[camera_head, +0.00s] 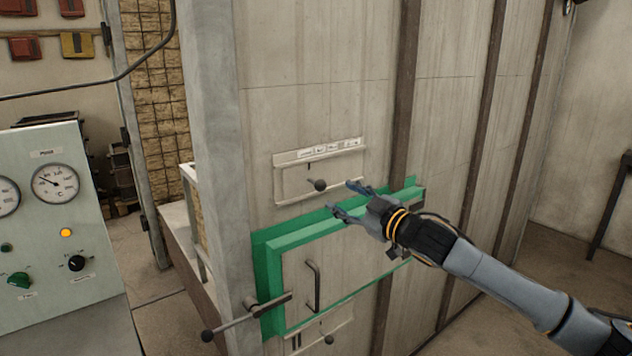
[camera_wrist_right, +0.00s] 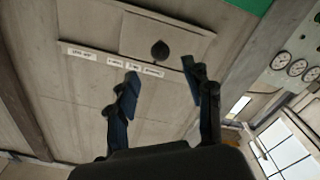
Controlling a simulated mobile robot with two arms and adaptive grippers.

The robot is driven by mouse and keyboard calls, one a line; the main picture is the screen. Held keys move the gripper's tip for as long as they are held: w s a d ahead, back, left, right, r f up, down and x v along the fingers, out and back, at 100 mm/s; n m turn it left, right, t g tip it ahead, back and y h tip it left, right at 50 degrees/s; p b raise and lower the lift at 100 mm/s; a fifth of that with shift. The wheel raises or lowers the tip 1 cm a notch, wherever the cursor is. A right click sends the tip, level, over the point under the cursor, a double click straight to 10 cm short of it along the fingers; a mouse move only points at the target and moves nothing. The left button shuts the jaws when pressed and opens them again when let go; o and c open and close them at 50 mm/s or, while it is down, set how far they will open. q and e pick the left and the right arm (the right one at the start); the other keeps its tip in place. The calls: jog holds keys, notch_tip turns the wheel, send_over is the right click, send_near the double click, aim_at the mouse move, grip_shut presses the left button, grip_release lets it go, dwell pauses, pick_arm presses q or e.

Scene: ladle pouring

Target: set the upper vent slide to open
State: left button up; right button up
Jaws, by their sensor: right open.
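The upper vent slide (camera_head: 296,184) is a pale plate in a framed slot on the grey wall, with a strip of small labels above it. Its dark round knob (camera_head: 320,185) sticks out near the middle. My right gripper (camera_head: 342,198) is open and empty, just right of and slightly below the knob. In the right wrist view the knob (camera_wrist_right: 160,50) appears beyond the gap between my open fingertips (camera_wrist_right: 160,73), not between the fingers. The vent plate (camera_wrist_right: 158,32) and label strip (camera_wrist_right: 112,60) also show there. My left gripper is not in view.
A green-framed door (camera_head: 272,285) with a dark handle (camera_head: 314,287) and a latch bar (camera_head: 245,316) projects just below the vent. A lower vent knob (camera_head: 328,339) is beneath it. A gauge panel (camera_head: 45,215) stands at left.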

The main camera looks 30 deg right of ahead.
aim_at(322, 186)
jog(key=w+p, duration=0.1)
jog(key=w, duration=0.2)
jog(key=w+p, duration=0.1)
jog(key=w, duration=0.2)
jog(key=w+p, duration=0.2)
jog(key=w, duration=0.1)
jog(key=shift+w+a+r, duration=0.1)
jog(key=shift+w+a, duration=0.05)
jog(key=shift+a, duration=0.2)
jog(key=shift+w+a+p, duration=0.1)
jog(key=shift+w+p, duration=0.2)
jog(key=shift+w, duration=0.4)
grip_shut()
